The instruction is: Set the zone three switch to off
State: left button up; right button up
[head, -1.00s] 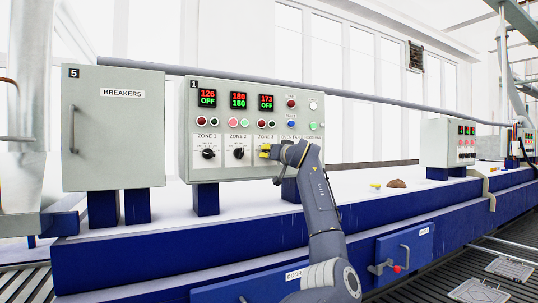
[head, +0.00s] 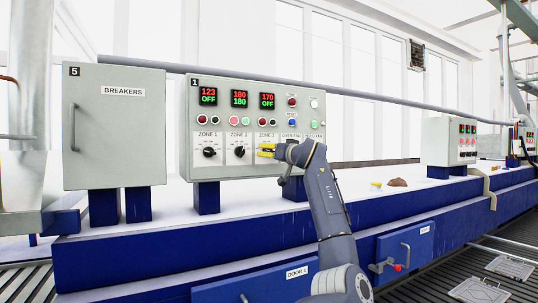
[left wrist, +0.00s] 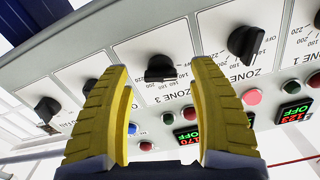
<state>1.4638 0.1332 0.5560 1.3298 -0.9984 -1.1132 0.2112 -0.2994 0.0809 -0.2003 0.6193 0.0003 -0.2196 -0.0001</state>
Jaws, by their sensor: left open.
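The zone three switch is a black rotary knob (left wrist: 160,68) on a white dial plate marked ZONE 3 on panel 1 (head: 260,88). My left gripper (head: 267,151) is in front of that dial and hides the knob in the head view. In the left wrist view, the yellow fingers of the gripper (left wrist: 160,110) are open, one on each side of the knob, with nothing between them. I cannot tell whether they touch it, nor the exact mark it points at. The zone three display (head: 266,101) reads 170 in red over OFF in green. My right gripper is not in view.
The zone two knob (head: 239,152) and zone one knob (head: 209,152) sit close by on the left, with push buttons above. Another black knob (left wrist: 47,109) is on the other side. A grey BREAKERS cabinet (head: 115,130) stands at left.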

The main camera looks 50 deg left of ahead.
pick_arm(q)
jog(key=v, duration=0.9)
jog(key=shift+s, duration=0.1)
